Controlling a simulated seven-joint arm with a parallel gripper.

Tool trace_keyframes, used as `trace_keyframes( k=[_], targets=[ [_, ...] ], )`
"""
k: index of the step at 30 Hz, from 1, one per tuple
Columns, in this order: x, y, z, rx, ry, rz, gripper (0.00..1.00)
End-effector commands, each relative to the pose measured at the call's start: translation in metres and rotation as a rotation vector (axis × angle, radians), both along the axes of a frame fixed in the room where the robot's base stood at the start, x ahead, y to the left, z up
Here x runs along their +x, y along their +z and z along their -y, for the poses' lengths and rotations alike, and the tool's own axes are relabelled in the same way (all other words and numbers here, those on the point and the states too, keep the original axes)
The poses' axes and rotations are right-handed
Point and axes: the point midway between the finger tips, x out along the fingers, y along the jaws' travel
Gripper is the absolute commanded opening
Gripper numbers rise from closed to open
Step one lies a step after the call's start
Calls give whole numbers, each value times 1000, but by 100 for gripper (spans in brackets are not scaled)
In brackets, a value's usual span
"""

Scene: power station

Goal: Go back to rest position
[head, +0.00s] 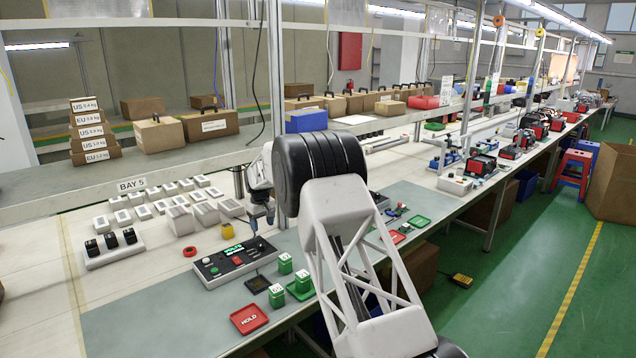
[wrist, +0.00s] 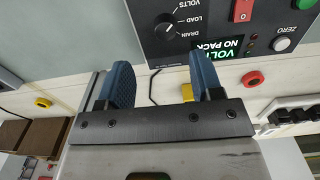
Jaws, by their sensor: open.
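My gripper (head: 262,214) is above the bench, just behind the tester console (head: 228,266), with my arm crossing the middle of the head view. In the wrist view my gripper (wrist: 163,82) has its two blue fingers apart with nothing between them. The console (wrist: 212,22) shows there at the top, with a dial, a red switch and a display reading "NO PACK". Green-and-white packs (head: 285,264) stand to the right of the console; one (head: 303,281) is over a green tray. Another pack (head: 276,296) with a dark front stands nearby.
A red HOLD tray (head: 249,319) lies near the bench's front edge. White boxes (head: 181,220) stand in rows behind, and a rack of black items (head: 113,247) is at left. A red ring (head: 190,251) lies by the console. The front-left grey mat (head: 150,322) is clear.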

Motion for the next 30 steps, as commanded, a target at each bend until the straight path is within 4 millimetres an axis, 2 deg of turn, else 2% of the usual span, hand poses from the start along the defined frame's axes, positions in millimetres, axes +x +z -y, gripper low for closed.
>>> trace_keyframes(
  k=[5, 14, 30],
  targets=[
    [-11, 31, 25, 4, -29, 10, 60],
    [-43, 90, 80, 10, -94, 25, 60],
    [-121, 182, 179, 24, -214, 58, 60]
  ],
)
